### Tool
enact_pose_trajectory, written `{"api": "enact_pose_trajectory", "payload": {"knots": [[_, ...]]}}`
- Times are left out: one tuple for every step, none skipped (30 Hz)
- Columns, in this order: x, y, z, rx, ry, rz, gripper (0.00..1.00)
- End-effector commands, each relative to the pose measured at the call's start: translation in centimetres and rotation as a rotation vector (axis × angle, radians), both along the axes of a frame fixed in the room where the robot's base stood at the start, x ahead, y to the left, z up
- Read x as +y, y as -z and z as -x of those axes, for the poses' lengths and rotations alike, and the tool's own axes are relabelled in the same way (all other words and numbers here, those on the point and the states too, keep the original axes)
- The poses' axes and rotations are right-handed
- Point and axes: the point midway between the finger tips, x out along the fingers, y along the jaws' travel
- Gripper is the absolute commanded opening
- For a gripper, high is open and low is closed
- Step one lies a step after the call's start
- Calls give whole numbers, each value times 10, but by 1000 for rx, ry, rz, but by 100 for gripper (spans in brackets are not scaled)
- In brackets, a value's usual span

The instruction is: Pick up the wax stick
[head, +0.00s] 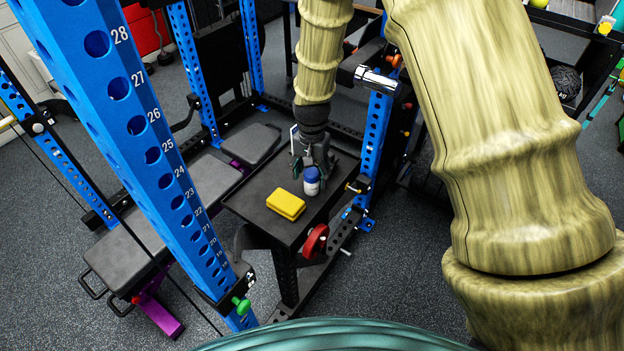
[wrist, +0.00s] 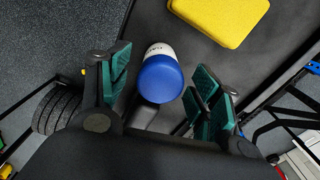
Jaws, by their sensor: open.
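The wax stick looks to be the small white cylinder with a blue cap (head: 311,181) on the dark table, to the right of a yellow case. It also shows in the wrist view (wrist: 160,78), its blue end toward the camera and its white part beyond. My gripper (head: 310,166) is at the table, right by the stick. In the wrist view my gripper (wrist: 163,92) is open, with one green-padded finger on each side of the stick and a gap on both sides. Its far side is hidden.
The yellow case (head: 286,204) lies close to the stick; the wrist view shows it too (wrist: 222,18). The dark table (head: 262,182) is small and otherwise has bare surface. A blue rack upright (head: 374,150) stands at its right, and a padded bench (head: 210,180) at its left.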

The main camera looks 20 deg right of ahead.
Motion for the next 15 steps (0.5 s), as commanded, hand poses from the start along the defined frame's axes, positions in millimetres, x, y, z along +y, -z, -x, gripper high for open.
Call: {"api": "enact_pose_trajectory", "payload": {"knots": [[0,3,1,2,0,-1,64],[0,5,2,2,-1,-1,64],[0,10,1,1,-1,0,64],[0,13,1,1,-1,0,64],[0,16,2,3,-1,0,64],[0,19,1,1,-2,0,64],[1,21,1,0,-2,0,64],[1,23,1,-1,-2,1,64],[1,25,1,-1,-2,1,64],[1,26,1,-1,-2,1,64],[1,27,1,-1,-2,1,64],[1,28,1,-1,-2,1,64],[1,28,1,-1,-2,1,64],[1,29,1,-1,-2,1,64],[1,29,1,-1,-2,1,64]]}}
